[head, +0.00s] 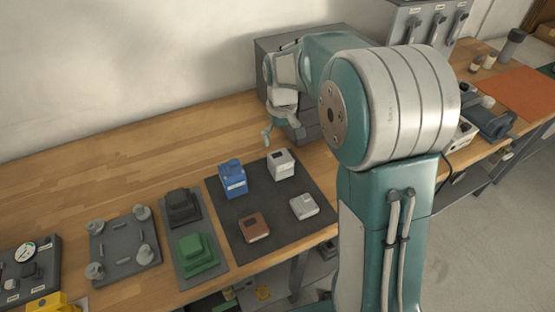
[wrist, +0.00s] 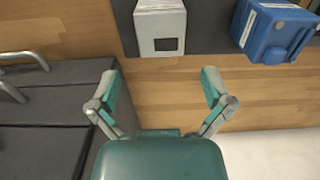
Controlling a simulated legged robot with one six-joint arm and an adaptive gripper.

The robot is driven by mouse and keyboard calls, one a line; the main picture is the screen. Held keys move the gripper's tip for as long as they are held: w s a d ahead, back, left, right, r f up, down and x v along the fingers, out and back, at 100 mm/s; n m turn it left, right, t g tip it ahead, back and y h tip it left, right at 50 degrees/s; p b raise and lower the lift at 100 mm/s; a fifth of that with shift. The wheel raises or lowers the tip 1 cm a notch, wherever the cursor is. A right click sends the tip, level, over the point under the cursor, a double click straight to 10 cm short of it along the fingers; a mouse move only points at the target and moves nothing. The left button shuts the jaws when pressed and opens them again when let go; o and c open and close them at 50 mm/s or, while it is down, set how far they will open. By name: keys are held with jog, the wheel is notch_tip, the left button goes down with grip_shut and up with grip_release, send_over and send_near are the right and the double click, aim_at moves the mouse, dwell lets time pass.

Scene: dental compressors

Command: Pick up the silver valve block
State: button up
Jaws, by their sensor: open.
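Two pale silver-grey blocks lie on the dark mat (head: 267,200). A taller boxy one (head: 281,164) stands at the back right; a flatter one (head: 303,207) lies at the front right. I cannot tell for sure which is the silver valve block. My gripper (head: 283,132) is open and empty, above the bench behind the taller block. In the wrist view, the taller block (wrist: 160,28) is at the top centre, beyond and apart from my open fingers (wrist: 161,88). The flatter block is not visible there.
A blue block (head: 232,179), also in the wrist view (wrist: 275,32), and a brown block (head: 252,228) share the mat. A dark grey box (head: 275,48) stands close behind my gripper. Green (head: 197,253) and black parts sit left. Bare wooden bench (head: 110,165) lies at the back left.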

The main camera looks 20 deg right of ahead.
aim_at(280, 157)
jog(key=shift+d+f, duration=0.25)
jog(key=shift+f, duration=0.85)
jog(key=f, duration=0.2)
jog(key=a+f, duration=0.1)
jog(key=f, duration=0.1)
jog(key=shift+s+a+f, duration=0.1)
jog(key=shift+s+f, duration=0.05)
jog(key=shift+f, duration=0.4)
jog(key=shift+d+f, duration=0.25)
jog(key=shift+d, duration=0.15)
jog(key=c, duration=0.9)
jog(key=shift+a, duration=0.2)
jog(key=shift+c, duration=0.9)
